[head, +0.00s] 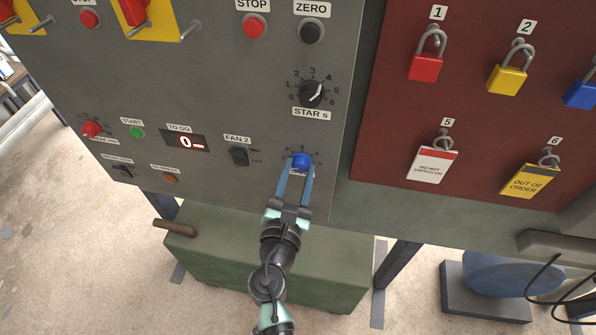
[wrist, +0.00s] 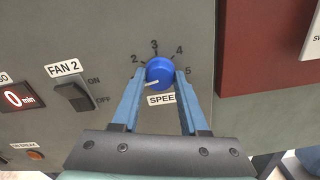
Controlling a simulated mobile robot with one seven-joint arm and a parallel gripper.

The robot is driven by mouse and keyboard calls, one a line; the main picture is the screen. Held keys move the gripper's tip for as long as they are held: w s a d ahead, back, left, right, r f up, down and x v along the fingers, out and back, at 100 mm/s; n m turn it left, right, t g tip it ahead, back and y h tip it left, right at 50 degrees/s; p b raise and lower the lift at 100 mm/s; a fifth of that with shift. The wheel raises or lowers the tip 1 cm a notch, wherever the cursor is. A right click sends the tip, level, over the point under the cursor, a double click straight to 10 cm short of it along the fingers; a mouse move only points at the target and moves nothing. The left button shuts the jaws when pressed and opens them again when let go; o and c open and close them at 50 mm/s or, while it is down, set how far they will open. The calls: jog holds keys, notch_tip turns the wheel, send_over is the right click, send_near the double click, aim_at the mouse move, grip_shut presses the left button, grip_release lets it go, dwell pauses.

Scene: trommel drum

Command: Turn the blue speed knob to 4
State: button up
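The blue speed knob (head: 302,161) is on the lower right of the grey control panel. In the wrist view the knob (wrist: 160,72) sits between the two blue fingers of my gripper (wrist: 160,76). The gripper also shows in the head view (head: 298,166). One finger is on each side of the knob, and both appear to touch its sides. The knob's white pointer line points left and slightly down, below the 2 mark. The numbers 2, 3, 4 and 5 show around it; 1 is hidden by the left finger. The SPEED label (wrist: 161,99) is partly covered.
The FAN 2 switch (head: 239,157) is left of the knob, and the black STAR s knob (head: 311,93) is above it. A red lock board (head: 395,125) with padlocks is to the right. A green box (head: 215,255) stands below the panel.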

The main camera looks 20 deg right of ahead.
grip_shut()
